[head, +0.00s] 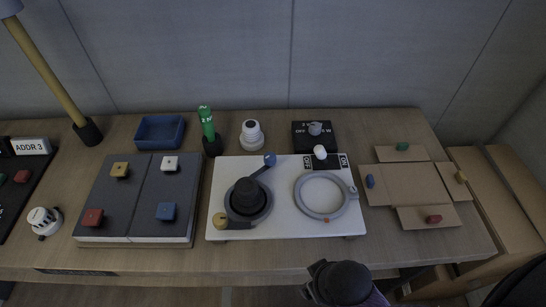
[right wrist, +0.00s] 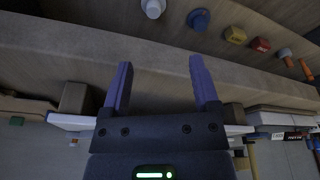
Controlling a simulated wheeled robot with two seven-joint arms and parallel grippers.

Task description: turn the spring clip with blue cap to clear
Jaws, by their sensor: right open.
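The spring clip with blue cap (head: 270,159) is on the white board, a dark arm slanting up and right from beside a black domed part (head: 247,196) to its blue end. A clip with a yellow cap (head: 220,220) is at the lower left of the same part. My right gripper (right wrist: 160,85) is open with nothing between its purple fingers. In the head view my right arm (head: 342,284) shows at the bottom edge, in front of the table and apart from the board. My left gripper is not in view.
The white board (head: 290,229) also bears a grey ring (head: 299,202) and a white-knobbed switch (head: 320,152). A dark panel with coloured knobs (head: 140,212) lies left. A green-topped handle (head: 207,124) stands behind. An open cardboard box (head: 410,185) is right.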

